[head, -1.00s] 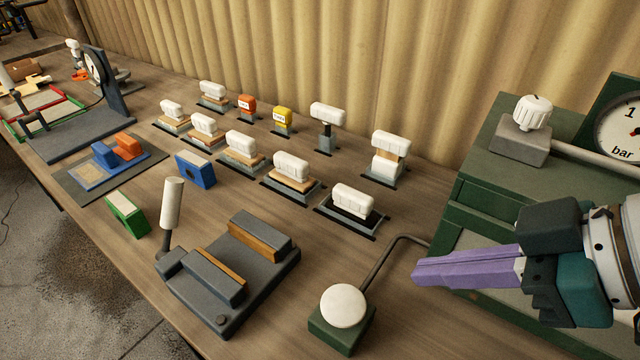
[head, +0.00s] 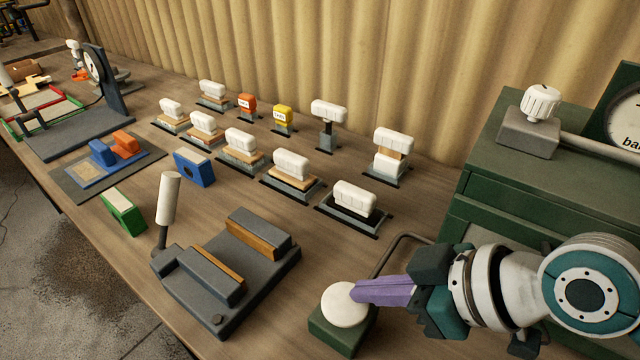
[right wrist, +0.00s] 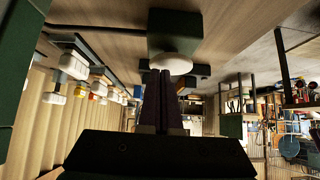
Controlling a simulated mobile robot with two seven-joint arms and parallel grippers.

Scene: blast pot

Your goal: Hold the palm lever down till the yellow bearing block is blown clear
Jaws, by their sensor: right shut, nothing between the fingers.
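The palm lever is a white round pad (head: 338,307) on a dark green block (head: 330,337) near the table's front edge. My right gripper (head: 354,291) is shut and empty, its purple fingers together. Its tips are at the right part of the pad, over or against it; I cannot tell whether they press it. In the right wrist view the fingertips (right wrist: 160,74) lie right by the white pad (right wrist: 172,63). I cannot make out a yellow bearing block; a small yellow labelled piece (head: 283,117) stands in the back row. My left gripper is out of view.
A green cabinet (head: 540,185) with a white knob (head: 541,101) and a bar gauge (head: 628,125) stands at right. A bent pipe (head: 390,255) runs from it to the pad's block. A grey vice-like fixture (head: 228,270) is left of the pad. Several white-handled pieces stand behind.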

